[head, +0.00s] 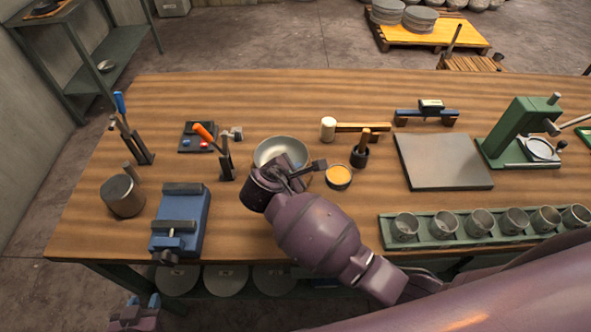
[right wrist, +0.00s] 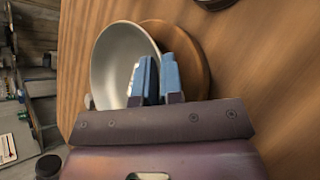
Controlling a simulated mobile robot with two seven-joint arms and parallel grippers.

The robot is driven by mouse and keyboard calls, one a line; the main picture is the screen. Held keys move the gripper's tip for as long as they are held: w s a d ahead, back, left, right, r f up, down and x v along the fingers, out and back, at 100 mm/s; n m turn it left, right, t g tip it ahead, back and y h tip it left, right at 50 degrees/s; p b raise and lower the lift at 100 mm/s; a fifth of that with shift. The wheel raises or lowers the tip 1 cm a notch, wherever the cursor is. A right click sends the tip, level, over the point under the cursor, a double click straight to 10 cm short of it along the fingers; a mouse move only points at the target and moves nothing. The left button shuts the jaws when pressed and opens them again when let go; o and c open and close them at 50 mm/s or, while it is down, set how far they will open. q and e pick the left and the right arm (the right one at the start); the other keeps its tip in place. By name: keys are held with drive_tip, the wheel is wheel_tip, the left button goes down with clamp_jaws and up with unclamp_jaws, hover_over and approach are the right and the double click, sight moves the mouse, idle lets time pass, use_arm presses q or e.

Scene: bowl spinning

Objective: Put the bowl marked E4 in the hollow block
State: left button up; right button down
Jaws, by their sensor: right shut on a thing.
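A pale grey bowl (head: 282,150) is near the middle of the table, partly covered by my right gripper (head: 300,172). In the right wrist view the bowl (right wrist: 112,62) is tilted, and my right gripper (right wrist: 160,78) is shut on its near rim with blue fingers. No E4 mark is readable. A round brown wooden block (right wrist: 195,55), apparently the hollow block, is partly hidden behind the bowl; I cannot tell whether they touch. Its hollow is not visible. My left gripper (head: 142,302) is open and empty at the bottom left, by the table's front edge.
A blue vise (head: 180,218) and a dark cylinder (head: 122,196) stand to the left. An orange-filled dish (head: 338,177) is close right of the bowl. A mallet (head: 355,127), a grey slab (head: 443,161) and a green rack of cups (head: 440,243) lie farther right.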

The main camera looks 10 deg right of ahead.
drive_tip(key=shift+f, duration=0.55)
drive_tip(key=c, duration=1.3)
unclamp_jaws()
drive_tip(key=shift+f, duration=0.1)
drive_tip(key=shift+o, duration=0.2)
drive_tip(key=shift+s, duration=0.1)
drive_tip(key=shift+f, duration=0.15)
drive_tip(key=shift+r, duration=0.3)
drive_tip(key=r+v, duration=0.1)
drive_tip(key=v, duration=1.1)
drive_tip(key=shift+r, duration=0.15)
